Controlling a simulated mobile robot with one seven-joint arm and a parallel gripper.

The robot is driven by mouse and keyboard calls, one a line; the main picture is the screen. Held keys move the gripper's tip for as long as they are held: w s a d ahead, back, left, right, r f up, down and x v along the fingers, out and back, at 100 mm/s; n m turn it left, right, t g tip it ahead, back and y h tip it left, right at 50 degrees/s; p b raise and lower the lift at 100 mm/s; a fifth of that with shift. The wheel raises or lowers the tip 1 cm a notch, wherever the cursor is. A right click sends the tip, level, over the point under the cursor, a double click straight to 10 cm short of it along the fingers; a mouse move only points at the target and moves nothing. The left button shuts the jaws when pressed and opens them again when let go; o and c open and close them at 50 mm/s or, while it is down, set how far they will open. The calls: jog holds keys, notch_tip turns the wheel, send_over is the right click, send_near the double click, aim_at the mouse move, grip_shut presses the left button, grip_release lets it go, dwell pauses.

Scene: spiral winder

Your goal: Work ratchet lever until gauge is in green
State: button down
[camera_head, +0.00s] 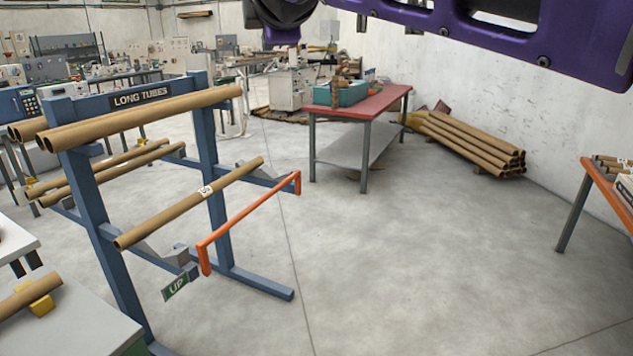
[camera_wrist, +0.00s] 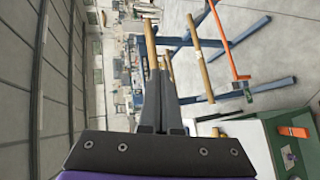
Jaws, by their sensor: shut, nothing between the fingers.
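My gripper (camera_wrist: 160,64) points away into the room in the wrist view, its two dark fingers side by side, shut and empty. It is not visible in the head view. I cannot make out a ratchet lever or a gauge for certain in either view. The wrist view shows a small orange part (camera_wrist: 292,131) on a dark green panel at the lower right, too small to identify. An orange bar (camera_head: 245,213) runs along the front of the blue tube rack (camera_head: 205,150) in the head view; my gripper is apart from it.
The rack carries long brown tubes (camera_head: 150,115) and a green UP sign (camera_head: 175,287). A red-topped table (camera_head: 365,101) stands behind it, with stacked tubes (camera_head: 465,140) by the wall. Another table (camera_head: 605,188) is at the right edge. The floor between is clear.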

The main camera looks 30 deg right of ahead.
jog(key=w+a+f+n+g, duration=0.2)
jog(key=w+a+f, duration=0.3)
jog(key=f, duration=0.5)
jog(key=w+a+f+n+g+y, duration=0.15)
jog(key=w+a+f, duration=0.25)
jog(key=a+f, duration=0.4)
jog(key=w+a+f+n+g, duration=0.2)
jog(key=w+a+f, duration=0.25)
jog(key=f, duration=0.65)
jog(key=w+r+m+t, duration=0.1)
jog(key=w+r, duration=0.1)
jog(key=r, duration=1)
jog(key=w+d+r+m+t+h, duration=0.1)
jog(key=w+r+t, duration=0.1)
jog(key=r, duration=1.1)
jog(key=shift+w+d, duration=0.2)
jog(key=shift+w, duration=0.55)
jog(key=shift+t+h, duration=0.25)
